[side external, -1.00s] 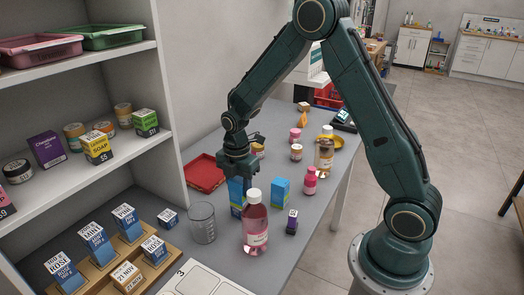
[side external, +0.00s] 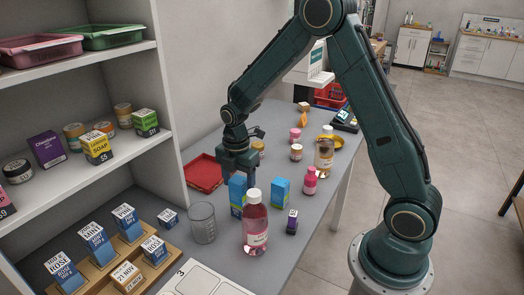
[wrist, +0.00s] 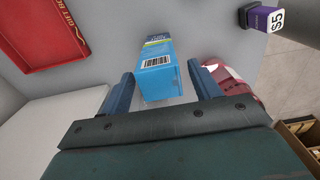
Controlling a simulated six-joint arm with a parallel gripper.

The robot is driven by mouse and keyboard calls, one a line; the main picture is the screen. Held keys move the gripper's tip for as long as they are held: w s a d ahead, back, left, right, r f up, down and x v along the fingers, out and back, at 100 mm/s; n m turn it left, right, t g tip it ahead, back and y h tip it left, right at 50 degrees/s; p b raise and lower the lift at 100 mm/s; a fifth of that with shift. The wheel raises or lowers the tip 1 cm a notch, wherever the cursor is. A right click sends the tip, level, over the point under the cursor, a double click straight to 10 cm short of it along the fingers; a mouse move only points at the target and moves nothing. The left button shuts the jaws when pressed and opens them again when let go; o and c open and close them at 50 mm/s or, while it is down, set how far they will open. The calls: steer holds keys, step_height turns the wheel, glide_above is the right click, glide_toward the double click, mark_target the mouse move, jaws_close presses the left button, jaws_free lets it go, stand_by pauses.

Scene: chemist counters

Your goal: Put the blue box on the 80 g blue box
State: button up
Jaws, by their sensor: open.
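A tall blue box (side external: 237,192) stands on the grey counter, left of a second blue box (side external: 280,191). My gripper (side external: 238,172) is open and points down just above the tall box. In the wrist view the blue box (wrist: 156,75), with a barcode on its end, sits between my spread fingers (wrist: 166,88), with gaps on both sides. Several blue-and-white boxes, among them a middle one (side external: 97,243), stand in a wooden rack at the lower left. Their weight print is too small to read surely, so I cannot tell which is 80 g.
A pink bottle (side external: 255,226) stands close in front of the tall box, and a glass beaker (side external: 202,224) to its left. A red tray (side external: 204,173) lies behind. A small purple box (side external: 292,222) and several bottles stand to the right.

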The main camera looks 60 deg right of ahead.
step_height(320, 180, up, 10)
steer(key=shift+r, duration=0.2)
stand_by(0.3)
stand_by(0.4)
steer(key=s+a+r+m+t, duration=0.3)
steer(key=s+r+m, duration=0.6)
steer(key=s+r, duration=0.15)
steer(key=s+a+m+t, duration=0.2)
steer(key=s+m, duration=0.7)
steer(key=s, duration=0.4)
steer(key=shift+r+t, duration=0.25)
steer(key=shift+t, duration=0.05)
